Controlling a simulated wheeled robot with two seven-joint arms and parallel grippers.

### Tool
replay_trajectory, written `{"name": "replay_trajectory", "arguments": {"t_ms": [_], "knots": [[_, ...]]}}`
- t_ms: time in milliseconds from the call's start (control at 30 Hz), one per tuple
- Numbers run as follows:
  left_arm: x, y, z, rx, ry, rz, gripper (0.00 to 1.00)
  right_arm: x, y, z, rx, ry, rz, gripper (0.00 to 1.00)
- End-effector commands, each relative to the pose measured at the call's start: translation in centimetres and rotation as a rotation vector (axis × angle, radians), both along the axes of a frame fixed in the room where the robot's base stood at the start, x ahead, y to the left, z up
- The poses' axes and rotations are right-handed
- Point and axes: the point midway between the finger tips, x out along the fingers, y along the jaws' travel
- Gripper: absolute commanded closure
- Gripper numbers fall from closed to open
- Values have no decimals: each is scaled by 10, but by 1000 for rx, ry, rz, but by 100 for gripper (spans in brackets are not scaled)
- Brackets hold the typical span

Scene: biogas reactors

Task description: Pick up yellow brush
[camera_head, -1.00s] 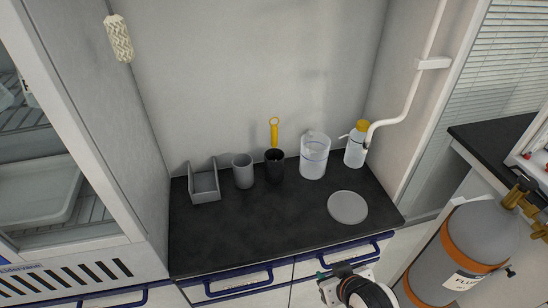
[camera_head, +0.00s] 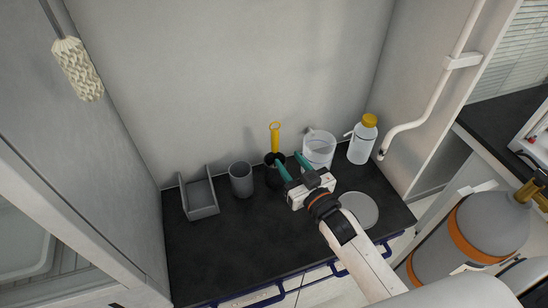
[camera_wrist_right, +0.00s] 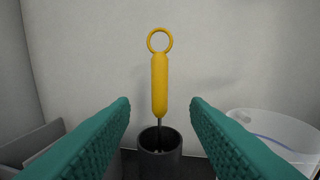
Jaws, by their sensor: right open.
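The yellow brush (camera_head: 275,137) stands upright in a black cup (camera_head: 272,180) at the back of the dark counter, its ringed handle up. In the right wrist view the brush handle (camera_wrist_right: 160,85) shows centred between the two teal fingers, farther off than their tips; its thin stem goes down into the black cup (camera_wrist_right: 160,148), which hides the lower end. My right gripper (camera_head: 290,163) is open and empty, in front of the brush and partly over the cup in the head view. My left gripper is not in view.
A grey cup (camera_head: 241,180) and a grey open box (camera_head: 199,196) stand left of the black cup. A clear beaker (camera_head: 319,150) and a yellow-capped bottle (camera_head: 362,140) stand right. A round grey disc (camera_head: 359,209) lies nearer. The counter's front left (camera_head: 215,255) is clear.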

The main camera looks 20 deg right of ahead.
Motion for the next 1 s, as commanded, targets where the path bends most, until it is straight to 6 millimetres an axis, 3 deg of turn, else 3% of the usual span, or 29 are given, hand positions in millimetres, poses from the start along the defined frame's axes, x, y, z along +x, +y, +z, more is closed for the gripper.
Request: {"name": "replay_trajectory", "arguments": {"t_ms": [67,167,333,500,667,900,1000], "knots": [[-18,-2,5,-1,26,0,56,13,3,3,1,-1,0,58],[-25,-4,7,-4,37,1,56,23,5,2,0,0,0,58],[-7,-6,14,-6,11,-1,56,35,7,4,0,0,-1,58],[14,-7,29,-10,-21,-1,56,61,12,7,0,0,-1,58],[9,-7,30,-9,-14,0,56,75,15,4,0,0,0,58],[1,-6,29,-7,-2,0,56,77,15,3,0,1,0,58],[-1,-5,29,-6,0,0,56,76,15,3,0,1,0,72]]}}
